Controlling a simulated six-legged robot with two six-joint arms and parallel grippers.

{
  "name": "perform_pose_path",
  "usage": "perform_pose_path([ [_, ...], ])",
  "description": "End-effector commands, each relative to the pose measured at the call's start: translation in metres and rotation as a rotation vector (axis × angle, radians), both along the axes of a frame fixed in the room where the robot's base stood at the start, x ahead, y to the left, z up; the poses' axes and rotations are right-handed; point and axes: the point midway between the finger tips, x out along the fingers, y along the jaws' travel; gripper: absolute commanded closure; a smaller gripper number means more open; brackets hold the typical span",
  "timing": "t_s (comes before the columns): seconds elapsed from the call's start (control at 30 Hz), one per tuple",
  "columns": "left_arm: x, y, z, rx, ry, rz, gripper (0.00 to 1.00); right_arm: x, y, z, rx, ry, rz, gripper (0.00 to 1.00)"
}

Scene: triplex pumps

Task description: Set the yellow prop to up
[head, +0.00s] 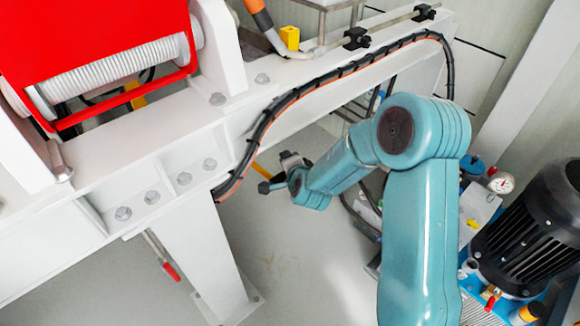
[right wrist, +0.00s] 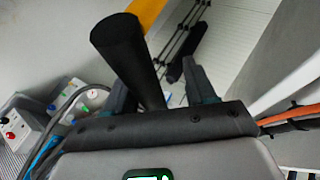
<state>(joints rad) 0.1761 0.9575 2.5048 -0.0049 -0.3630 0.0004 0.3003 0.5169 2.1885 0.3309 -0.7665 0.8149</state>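The yellow prop (head: 264,169) shows in the head view as a short slanted bar, partly hidden behind the cable and beam. In the right wrist view, a yellow bar (right wrist: 148,12) shows at the top. A black cylindrical handle (right wrist: 125,50) stands in front of it; I cannot tell whether they join. The handle also shows in the head view (head: 268,187). My right gripper (right wrist: 160,85) is open, with the handle's lower part between its fingers, nearer the left finger. A gap shows at the right finger. In the head view my right gripper (head: 291,165) is below the beam. My left gripper is out of view.
A white beam (head: 110,165) with a cable (head: 262,128) runs across the view. A red-framed roller (head: 115,72) and yellow block (head: 290,37) are above. A black motor (head: 530,235) and pressure gauge (head: 501,183) stand right. Floor below the gripper is clear.

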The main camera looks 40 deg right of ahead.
Motion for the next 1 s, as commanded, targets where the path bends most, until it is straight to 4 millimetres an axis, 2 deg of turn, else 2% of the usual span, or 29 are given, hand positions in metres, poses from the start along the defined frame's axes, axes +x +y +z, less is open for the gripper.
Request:
perform_pose_path([
  [0.3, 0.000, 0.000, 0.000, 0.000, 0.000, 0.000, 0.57, -0.001, 0.000, -0.001, 0.001, 0.003, 0.000, 0.47],
  [0.43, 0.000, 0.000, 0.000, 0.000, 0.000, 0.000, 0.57, -0.011, 0.005, 0.006, 0.001, 0.003, 0.002, 0.47],
  [0.57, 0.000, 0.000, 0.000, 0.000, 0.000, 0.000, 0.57, -0.034, 0.014, 0.022, 0.000, 0.001, 0.001, 0.47],
  [0.8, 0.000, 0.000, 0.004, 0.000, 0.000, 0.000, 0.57, -0.086, 0.035, 0.058, 0.000, -0.002, 0.001, 0.47],
  [0.87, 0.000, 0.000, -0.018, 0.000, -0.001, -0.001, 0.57, -0.090, 0.035, 0.050, -0.010, -0.003, -0.007, 0.47],
  [1.0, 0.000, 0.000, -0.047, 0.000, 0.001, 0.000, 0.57, -0.098, 0.037, 0.056, -0.018, 0.001, -0.015, 0.47],
])
